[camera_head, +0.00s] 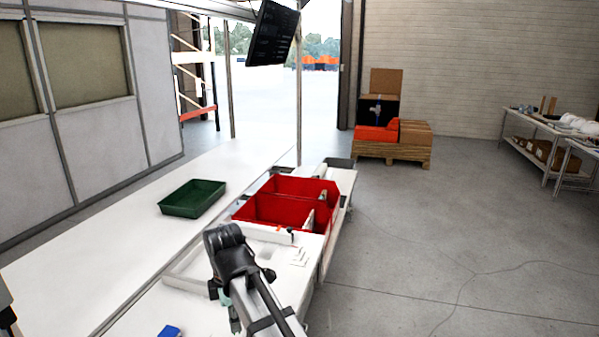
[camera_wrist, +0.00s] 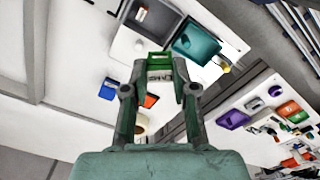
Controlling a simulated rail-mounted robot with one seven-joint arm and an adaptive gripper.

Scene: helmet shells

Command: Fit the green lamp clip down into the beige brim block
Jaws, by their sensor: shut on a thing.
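My gripper (camera_wrist: 159,74) is shut on the green lamp clip (camera_wrist: 158,58), which sits between the two fingertips in the wrist view. In the head view my gripper (camera_head: 228,304) hangs over the near part of the white table, and the clip cannot be made out there. A small beige rounded thing (camera_wrist: 142,123) shows in the wrist view, partly hidden by my left finger. I cannot tell whether it is the beige brim block. The clip appears apart from it.
In the wrist view a teal bin (camera_wrist: 196,45), a grey bin (camera_wrist: 156,18), a blue piece (camera_wrist: 108,90) and an orange piece (camera_wrist: 151,100) lie around. In the head view red bins (camera_head: 283,207) stand beyond my arm, with a green tray (camera_head: 192,198) at left on open white table.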

